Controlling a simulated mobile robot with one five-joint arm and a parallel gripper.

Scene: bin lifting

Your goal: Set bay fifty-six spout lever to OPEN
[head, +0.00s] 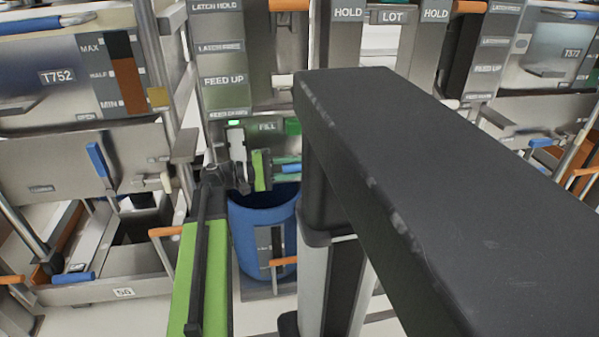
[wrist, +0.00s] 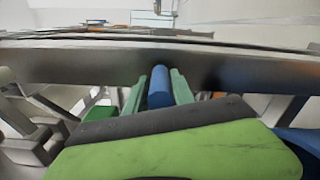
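My gripper (head: 290,169) is at the middle of the head view, in front of the panel marked FILL. Its two green fingers lie on either side of a blue handle (head: 293,168). In the wrist view the blue handle (wrist: 159,87) stands between the fingertips (wrist: 160,85); I cannot tell if both fingers touch it. Bay fifty-six, by its "56" plate (head: 124,292), is at the left, with a blue lever (head: 98,160) on its front and another blue handle (head: 73,278) low down.
A blue bin (head: 250,230) stands below my gripper. Orange handles, such as one at the left (head: 165,231), stick out nearby. A grey metal bar (wrist: 90,65) crosses the wrist view behind the fingers. My dark arm link covers much of the right side.

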